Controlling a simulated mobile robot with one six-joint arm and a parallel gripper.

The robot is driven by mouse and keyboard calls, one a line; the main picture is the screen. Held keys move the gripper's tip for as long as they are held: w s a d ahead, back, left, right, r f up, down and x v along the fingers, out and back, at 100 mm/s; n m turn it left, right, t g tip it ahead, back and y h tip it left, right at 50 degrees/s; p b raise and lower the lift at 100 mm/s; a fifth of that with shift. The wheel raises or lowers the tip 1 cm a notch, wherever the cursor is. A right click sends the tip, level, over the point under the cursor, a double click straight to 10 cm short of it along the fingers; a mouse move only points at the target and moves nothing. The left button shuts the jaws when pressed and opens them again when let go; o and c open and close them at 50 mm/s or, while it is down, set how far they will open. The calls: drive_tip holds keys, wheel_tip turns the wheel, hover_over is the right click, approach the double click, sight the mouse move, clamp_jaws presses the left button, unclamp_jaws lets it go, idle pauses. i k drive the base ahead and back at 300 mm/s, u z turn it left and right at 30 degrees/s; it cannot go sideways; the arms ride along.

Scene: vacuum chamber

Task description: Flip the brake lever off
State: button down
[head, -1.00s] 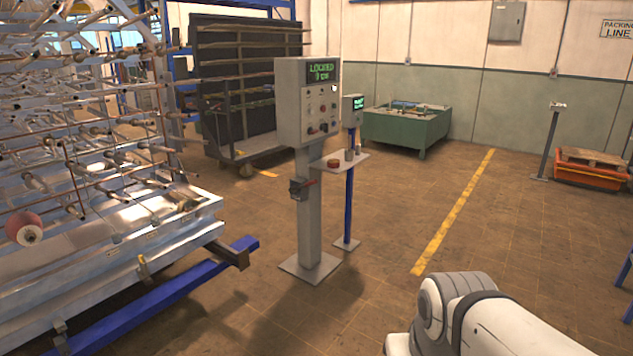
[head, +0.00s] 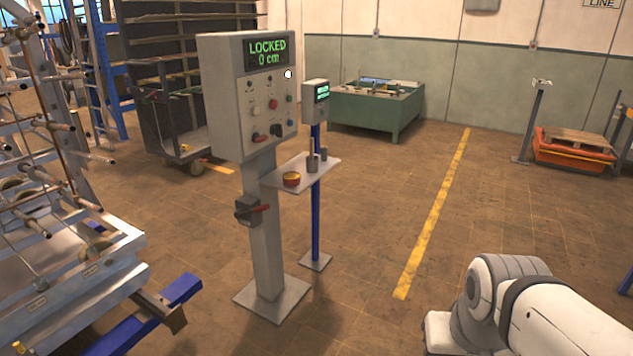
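The handle points to the right, roughly level. The panel display (head: 267,53) reads "LOCKED 0 cm" in green. The panel also has several knobs and buttons, and another small red handle (head: 259,138) near its lower edge. My white arm shows at the lower right, well apart from the post. My gripper is not in view.
A small shelf (head: 318,166) with a red-and-yellow round item and grey cups juts right from the post. A blue post (head: 316,215) with a small display stands behind. A metal rack (head: 60,240) and blue beam (head: 150,318) are on the left. The floor (head: 370,290) ahead is clear.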

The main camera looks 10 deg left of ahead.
sight(241, 212)
drive_tip(key=u, duration=0.4)
drive_tip(key=i, duration=1.75)
drive_tip(key=u, duration=0.55)
drive_tip(key=k, duration=0.85)
drive_tip(key=u, duration=0.2)
drive_tip(key=i, duration=0.9)
drive_tip(key=z, duration=0.1)
